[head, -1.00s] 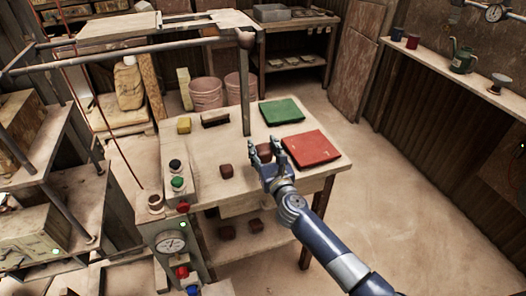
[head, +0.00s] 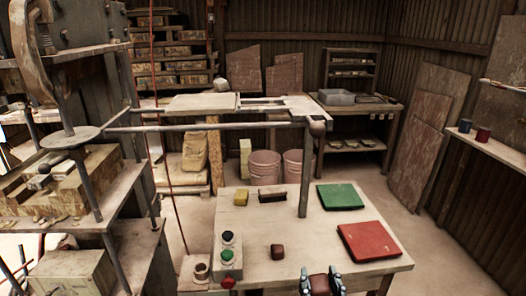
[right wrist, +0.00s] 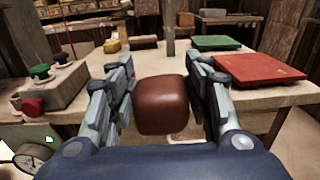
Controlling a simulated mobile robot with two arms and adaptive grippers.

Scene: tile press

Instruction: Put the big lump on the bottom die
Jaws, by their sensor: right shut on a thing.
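A big dark red-brown lump (right wrist: 162,104) sits between the fingers of my right gripper (right wrist: 162,100). In the head view the gripper (head: 320,280) shows at the bottom edge, shut on the lump (head: 320,285) near the front of the table. A smaller brown lump (head: 277,252) lies on the table to its left. The press (head: 70,140) stands at the far left, with yellowish-brown blocks (head: 90,180) on one level. I cannot tell for sure which part is the bottom die. My left gripper is not in view.
The table (head: 300,235) holds a red tray (head: 368,241), a green tray (head: 339,197), a yellow block (head: 240,198), a dark brush-like block (head: 272,194) and a button box (head: 228,255). A long horizontal bar (head: 220,127) and a post (head: 304,175) cross the space above the table.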

